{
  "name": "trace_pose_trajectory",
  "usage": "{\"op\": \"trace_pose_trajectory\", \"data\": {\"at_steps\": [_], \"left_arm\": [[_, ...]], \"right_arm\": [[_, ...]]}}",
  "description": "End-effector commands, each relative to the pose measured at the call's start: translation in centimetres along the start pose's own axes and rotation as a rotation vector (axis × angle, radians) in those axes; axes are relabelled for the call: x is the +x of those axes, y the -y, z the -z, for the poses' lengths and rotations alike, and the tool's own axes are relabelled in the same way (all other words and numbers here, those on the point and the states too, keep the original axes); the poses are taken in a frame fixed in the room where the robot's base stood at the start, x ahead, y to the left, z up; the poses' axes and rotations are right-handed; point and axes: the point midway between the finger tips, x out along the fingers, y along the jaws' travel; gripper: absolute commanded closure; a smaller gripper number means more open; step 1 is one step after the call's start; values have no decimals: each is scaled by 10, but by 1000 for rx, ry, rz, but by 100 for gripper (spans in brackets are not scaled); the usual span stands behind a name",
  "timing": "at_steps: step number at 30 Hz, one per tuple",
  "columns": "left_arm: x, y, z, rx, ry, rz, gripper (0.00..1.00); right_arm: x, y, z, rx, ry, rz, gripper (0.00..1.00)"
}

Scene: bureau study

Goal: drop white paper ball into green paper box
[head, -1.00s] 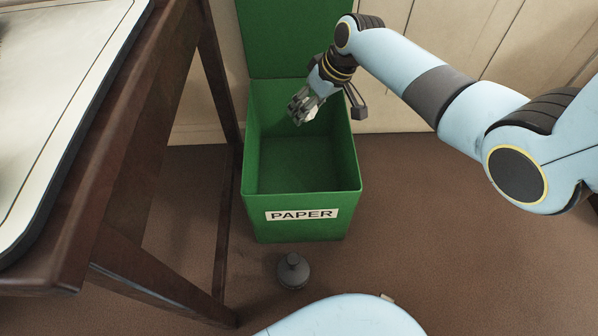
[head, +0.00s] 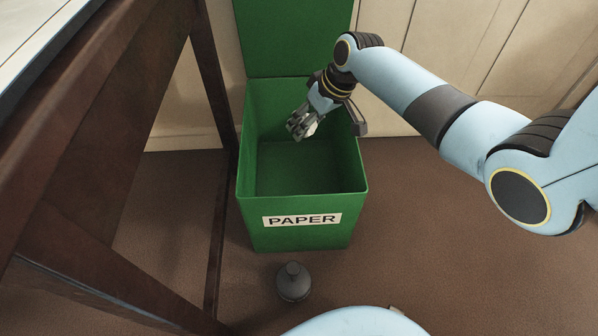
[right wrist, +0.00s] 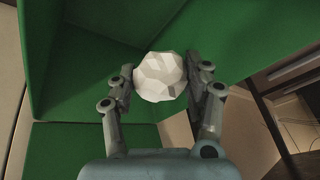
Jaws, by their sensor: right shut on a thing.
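The green paper box (head: 300,242) stands on the floor with its lid (head: 295,38) raised at the back and a PAPER label on its front. My right gripper (head: 297,128) is over the open top of the box, towards its back. It is shut on the white paper ball (right wrist: 160,77), which shows clearly between the two fingers (right wrist: 158,85) in the right wrist view. In the head view the ball is mostly hidden by the fingers. The visible inside of the box looks empty. My left gripper is not in view.
A dark wooden desk (head: 95,130) with its legs and low rail stands to the left of the box. A small dark grey rounded object (head: 293,283) is on the floor in front of the box. Cream panelling is behind; brown floor (head: 440,270) is clear at right.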

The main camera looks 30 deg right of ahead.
Motion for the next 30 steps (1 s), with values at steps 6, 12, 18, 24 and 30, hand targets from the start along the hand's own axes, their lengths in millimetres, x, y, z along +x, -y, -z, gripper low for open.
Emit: {"op": "trace_pose_trajectory", "data": {"at_steps": [6,12,18,24,30], "left_arm": [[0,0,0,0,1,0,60],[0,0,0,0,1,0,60],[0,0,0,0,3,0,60],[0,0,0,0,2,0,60],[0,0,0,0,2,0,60]], "right_arm": [[0,0,0,0,0,0,36],[0,0,0,0,0,0,23],[-2,0,0,0,0,0,23],[-29,-1,0,-3,-2,-2,23],[-75,-2,0,-3,-2,-4,23]]}}
